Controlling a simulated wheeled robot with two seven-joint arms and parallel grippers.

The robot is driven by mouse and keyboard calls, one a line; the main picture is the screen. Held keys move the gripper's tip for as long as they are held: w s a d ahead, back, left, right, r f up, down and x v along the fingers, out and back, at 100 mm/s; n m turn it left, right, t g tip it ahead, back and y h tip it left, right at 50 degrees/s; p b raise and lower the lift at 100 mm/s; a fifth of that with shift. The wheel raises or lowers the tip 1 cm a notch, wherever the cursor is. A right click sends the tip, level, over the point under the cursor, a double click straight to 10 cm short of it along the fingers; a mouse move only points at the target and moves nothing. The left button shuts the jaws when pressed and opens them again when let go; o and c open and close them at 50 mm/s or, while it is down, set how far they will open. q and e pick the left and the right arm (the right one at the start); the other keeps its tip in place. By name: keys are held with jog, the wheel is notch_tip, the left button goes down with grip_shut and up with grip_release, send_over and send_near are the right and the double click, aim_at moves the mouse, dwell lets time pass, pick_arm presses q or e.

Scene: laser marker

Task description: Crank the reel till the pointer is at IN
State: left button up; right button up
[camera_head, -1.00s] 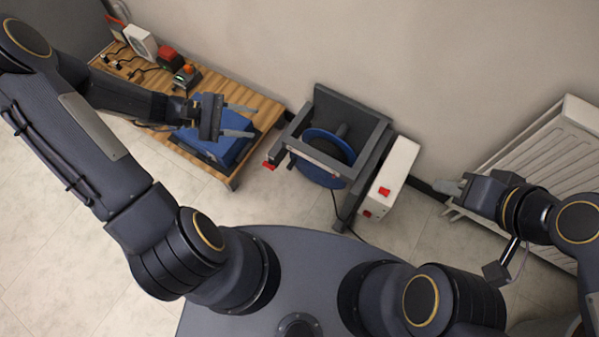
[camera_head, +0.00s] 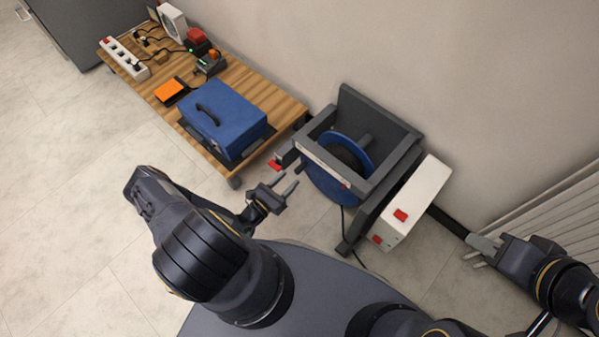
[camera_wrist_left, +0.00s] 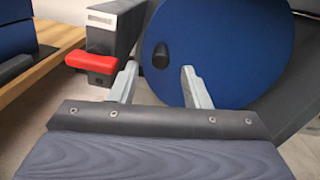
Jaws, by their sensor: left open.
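The reel (camera_head: 362,158) is a blue disc held in a dark grey frame (camera_head: 398,148). In the left wrist view its blue face (camera_wrist_left: 235,45) fills the upper middle, with a small black knob (camera_wrist_left: 160,55) on it. A pale strip (camera_head: 318,160) with a small red mark runs along the frame's front bar; I cannot read IN or the pointer. My left gripper (camera_head: 288,181) is open and empty, at the reel's front left. In the wrist view the knob shows between its fingertips, apparently beyond them. My right gripper (camera_head: 468,248) is far right, away from the reel.
A red block (camera_head: 275,164) sticks out at the frame's left end, close to my left gripper. A white box (camera_head: 412,205) with red parts stands right of the frame. A wooden bench (camera_head: 283,106) with a blue case (camera_head: 226,118) is left. Floor at left is clear.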

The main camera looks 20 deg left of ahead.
aim_at(298, 171)
pick_arm(q)
jog(key=b+x, duration=0.1)
jog(key=x, duration=0.4)
jog(key=shift+w+d, duration=0.15)
jog(key=shift+w, duration=0.15)
grip_shut()
